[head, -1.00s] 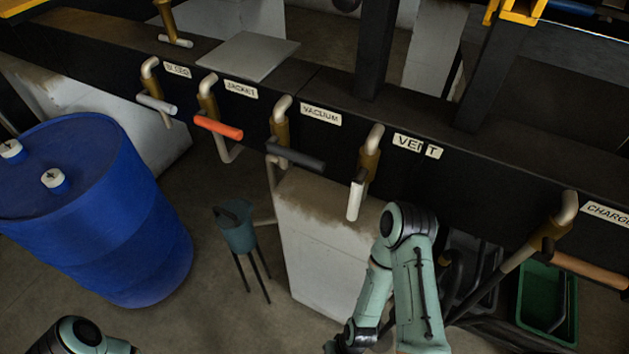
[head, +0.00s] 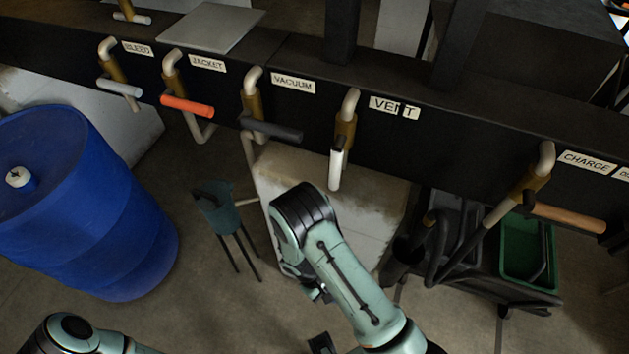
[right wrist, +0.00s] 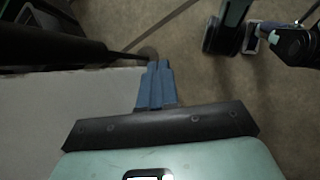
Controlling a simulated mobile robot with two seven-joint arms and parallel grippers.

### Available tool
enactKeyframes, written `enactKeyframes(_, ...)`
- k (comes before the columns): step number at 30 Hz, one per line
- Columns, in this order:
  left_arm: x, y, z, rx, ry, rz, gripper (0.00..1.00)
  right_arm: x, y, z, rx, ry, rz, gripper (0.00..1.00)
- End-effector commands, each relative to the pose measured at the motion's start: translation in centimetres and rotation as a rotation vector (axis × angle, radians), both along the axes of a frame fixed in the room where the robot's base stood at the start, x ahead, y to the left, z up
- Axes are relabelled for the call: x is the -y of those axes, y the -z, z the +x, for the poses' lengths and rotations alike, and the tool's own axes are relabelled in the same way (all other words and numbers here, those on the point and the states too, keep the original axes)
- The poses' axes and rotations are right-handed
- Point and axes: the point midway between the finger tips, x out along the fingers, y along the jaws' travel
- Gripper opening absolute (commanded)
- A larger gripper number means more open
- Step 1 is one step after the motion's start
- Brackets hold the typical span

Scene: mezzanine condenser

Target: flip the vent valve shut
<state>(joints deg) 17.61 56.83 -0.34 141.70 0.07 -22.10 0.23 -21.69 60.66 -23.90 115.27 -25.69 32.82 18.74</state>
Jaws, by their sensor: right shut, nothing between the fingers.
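The vent valve (head: 346,128) has a brass body under a pale bent pipe, in the middle of the head view. Its white handle (head: 335,170) hangs down, roughly in line with the body. The VENT label (head: 394,107) is on the dark beam to its right. My right arm is bent below the valve, apart from the handle. My right gripper (right wrist: 157,68) shows in the right wrist view with its blue-grey fingers together and empty; the valve is not visible there. My left arm shows only at the bottom left of the head view, its gripper out of sight.
Bleed (head: 118,86), jacket (head: 187,105) and vacuum (head: 272,129) valves line the beam leftward; the charge valve (head: 566,218) is right. A concrete block (head: 365,205) stands under the vent valve. A blue drum (head: 95,220), a bucket stand (head: 217,209) and a green bin (head: 527,252) occupy the floor.

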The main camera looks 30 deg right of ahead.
Motion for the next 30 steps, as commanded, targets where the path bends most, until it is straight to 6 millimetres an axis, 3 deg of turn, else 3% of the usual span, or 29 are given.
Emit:
enactKeyframes(1, 0.0, 0.4, -0.2, -0.001, 0.0, 0.001, 0.52, 0.5, -2.1, 3.5, 0.025, -0.107, -0.135, 0.0)
enactKeyframes(4, 0.0, 0.7, -0.3, -0.003, 0.0, 0.0, 0.52, 0.9, -8.6, 10.0, 0.109, -0.251, -0.439, 0.0)
enactKeyframes(7, 0.0, 1.0, -0.5, -0.005, 0.001, 0.0, 0.52, -1.0, -17.1, 15.3, 0.258, -0.324, -0.738, 0.0)
enactKeyframes(9, 0.0, 1.2, -0.5, -0.006, 0.0, 0.0, 0.52, -3.3, -23.0, 17.5, 0.378, -0.336, -0.912, 0.0)
enactKeyframes(12, 0.0, 1.4, -0.6, -0.007, 0.0, 0.0, 0.52, -6.2, -29.6, 18.6, 0.522, -0.32, -1.089, 0.0)
enactKeyframes(15, 0.0, 1.4, -0.6, -0.007, 0.0, 0.0, 0.52, -8.3, -33.6, 18.6, 0.615, -0.294, -1.191, 0.0)
enactKeyframes(19, 0.0, 1.5, -0.6, -0.007, 0.0, 0.0, 0.52, -9.3, -35.7, 18.4, 0.665, -0.274, -1.244, 0.0)
enactKeyframes(30, 0.0, 1.4, -0.6, -0.007, 0.0, 0.0, 0.52, -9.1, -35.8, 18.4, 0.663, -0.273, -1.246, 0.0)
